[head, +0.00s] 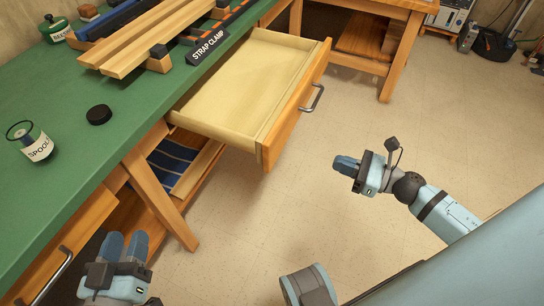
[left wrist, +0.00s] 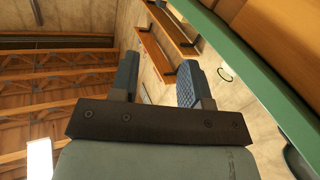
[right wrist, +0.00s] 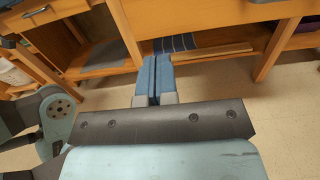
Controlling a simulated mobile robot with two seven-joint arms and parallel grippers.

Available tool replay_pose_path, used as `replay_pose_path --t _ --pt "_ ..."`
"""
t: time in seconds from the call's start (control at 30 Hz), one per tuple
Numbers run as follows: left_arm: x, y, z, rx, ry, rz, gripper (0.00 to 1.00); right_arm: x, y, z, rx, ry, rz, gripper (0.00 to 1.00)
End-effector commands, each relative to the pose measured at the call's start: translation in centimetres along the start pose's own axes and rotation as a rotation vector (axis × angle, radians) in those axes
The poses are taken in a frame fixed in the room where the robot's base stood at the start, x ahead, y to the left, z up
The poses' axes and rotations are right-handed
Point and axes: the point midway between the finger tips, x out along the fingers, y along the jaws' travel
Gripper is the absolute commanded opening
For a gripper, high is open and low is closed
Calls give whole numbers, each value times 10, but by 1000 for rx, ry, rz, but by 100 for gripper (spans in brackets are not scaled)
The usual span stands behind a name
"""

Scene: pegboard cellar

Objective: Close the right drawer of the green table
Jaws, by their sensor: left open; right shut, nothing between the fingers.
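The green table (head: 75,117) fills the left of the head view. Its right drawer (head: 224,88) is pulled far out and looks empty, with a dark bar handle (head: 312,98) on its wooden front (head: 290,112). My right gripper (head: 347,165) is shut and empty, over the floor in front of the drawer and apart from it. In the right wrist view its fingers (right wrist: 154,80) are together and point at the table's lower part. My left gripper (head: 125,247) is open and empty beside the table's near edge, close to the left drawer's handle (head: 44,281).
A table leg (head: 160,190) stands left of the open drawer. The floor (head: 400,120) in front is clear.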

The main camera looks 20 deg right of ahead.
Motion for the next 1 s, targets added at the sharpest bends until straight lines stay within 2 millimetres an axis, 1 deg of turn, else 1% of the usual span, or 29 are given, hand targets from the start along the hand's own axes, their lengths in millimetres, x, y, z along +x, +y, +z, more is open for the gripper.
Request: replay_pose_path --t 0.07,0.17,0.27,0.5,0.7,0.83,1.0 --pt "0 0 0 -1 6 3 43 3 0 -1 -19 2 7 0" --pt "0 1 -2 -2 13 5 43 14 0 0 -20 0 7 0" --pt "0 2 -4 -3 25 9 43 32 0 1 -19 -1 7 0" --pt "1 4 -8 -6 44 16 43 82 0 1 -17 -1 7 0" --pt "1 4 -9 -7 49 17 43 116 0 1 -16 -1 5 0" --pt "1 5 -10 -8 51 18 43 130 0 0 -15 1 4 0" --pt "1 5 -10 -8 53 18 43 138 1 0 -13 1 4 0"
